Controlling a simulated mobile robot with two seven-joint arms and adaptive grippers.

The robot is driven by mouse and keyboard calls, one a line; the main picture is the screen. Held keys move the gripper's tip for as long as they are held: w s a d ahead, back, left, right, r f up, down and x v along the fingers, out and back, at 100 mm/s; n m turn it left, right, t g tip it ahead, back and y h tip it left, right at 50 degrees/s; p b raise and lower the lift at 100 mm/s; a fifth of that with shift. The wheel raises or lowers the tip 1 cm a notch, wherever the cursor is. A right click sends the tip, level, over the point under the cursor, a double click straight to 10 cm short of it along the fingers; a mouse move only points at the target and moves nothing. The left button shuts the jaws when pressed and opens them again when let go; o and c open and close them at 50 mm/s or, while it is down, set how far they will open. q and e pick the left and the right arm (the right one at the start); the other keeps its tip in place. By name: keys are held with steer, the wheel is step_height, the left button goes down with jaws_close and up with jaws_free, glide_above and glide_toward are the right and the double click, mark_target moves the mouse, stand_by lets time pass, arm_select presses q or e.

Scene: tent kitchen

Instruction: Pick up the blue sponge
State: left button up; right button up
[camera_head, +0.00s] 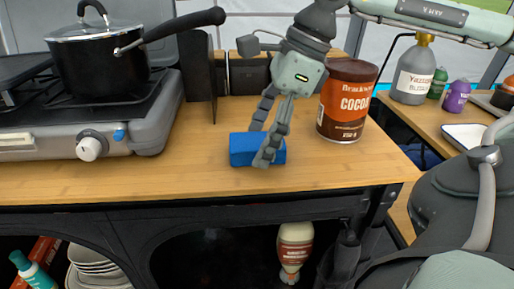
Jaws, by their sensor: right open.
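The blue sponge (241,150) lies on the wooden tabletop (180,180), between the stove and the cocoa tin. My right gripper (262,148) reaches down from above at the sponge's right part. Its fingers are open; one shows at the far side of the sponge and the other passes in front of its right end. I cannot tell whether either finger touches the sponge. The finger in front hides part of it. My left gripper is not in view.
A brown cocoa tin (342,112) stands close to the right of my gripper. A grey stove (150,125) with a black pot (97,66) stands at left, its handle reaching right. Black panels (247,76) stand behind. The tabletop's front is clear.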

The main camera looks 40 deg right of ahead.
mark_target(260, 140)
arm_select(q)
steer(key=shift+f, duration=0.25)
arm_select(e)
steer(key=shift+f, duration=0.15)
steer(key=c, duration=0.9)
steer(key=shift+c, duration=0.2)
steer(key=shift+r+p, duration=0.55)
steer(key=shift+p, duration=0.05)
arm_select(q)
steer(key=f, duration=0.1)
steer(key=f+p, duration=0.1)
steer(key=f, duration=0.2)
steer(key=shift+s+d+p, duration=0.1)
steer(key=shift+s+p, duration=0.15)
steer(key=shift+p, duration=0.05)
arm_select(e)
step_height(260, 140, up, 10)
steer(key=shift+f, duration=0.25)
